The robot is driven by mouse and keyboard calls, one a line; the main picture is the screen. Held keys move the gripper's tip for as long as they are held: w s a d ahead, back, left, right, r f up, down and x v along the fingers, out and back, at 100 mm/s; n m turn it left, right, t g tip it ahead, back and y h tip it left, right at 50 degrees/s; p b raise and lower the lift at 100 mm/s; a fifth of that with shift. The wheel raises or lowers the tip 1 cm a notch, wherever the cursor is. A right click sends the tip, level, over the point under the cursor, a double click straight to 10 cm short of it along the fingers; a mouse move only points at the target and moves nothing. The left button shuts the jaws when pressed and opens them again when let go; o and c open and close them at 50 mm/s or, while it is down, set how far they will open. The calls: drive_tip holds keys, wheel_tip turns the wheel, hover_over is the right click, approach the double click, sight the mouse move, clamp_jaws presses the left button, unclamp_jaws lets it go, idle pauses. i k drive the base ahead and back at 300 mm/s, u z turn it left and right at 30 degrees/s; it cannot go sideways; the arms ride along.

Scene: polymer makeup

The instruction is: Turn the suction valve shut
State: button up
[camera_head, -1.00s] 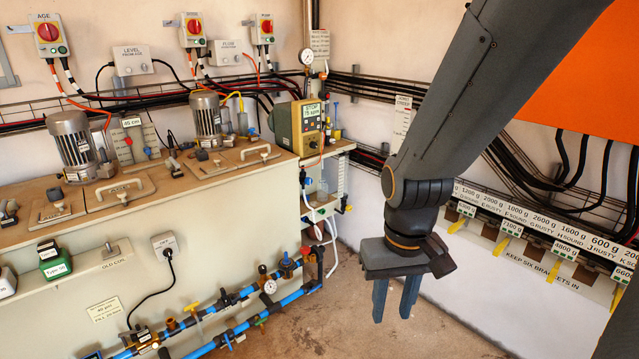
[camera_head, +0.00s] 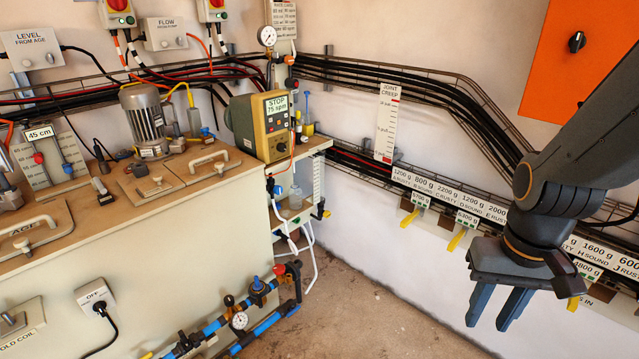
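Blue pipework (camera_head: 270,322) runs along the low front of the cabinet, with several fittings on it. Among them are a valve with a blue handle (camera_head: 257,284), a red part (camera_head: 279,270) and a dark knob with orange (camera_head: 229,301). I cannot read a label that tells which is the suction valve. My gripper (camera_head: 490,318) hangs at the right, fingers down, apart and empty. It is far to the right of the pipework and touches nothing that I can see.
A pressure gauge (camera_head: 239,320) sits on the pipework. Yellow brackets hang under a label rail (camera_head: 440,192) behind my gripper. The floor (camera_head: 370,315) between pipework and gripper is clear.

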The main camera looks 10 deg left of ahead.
sight(278, 190)
drive_tip(key=u, duration=0.15)
drive_tip(key=i, duration=1.05)
drive_tip(key=u, duration=0.65)
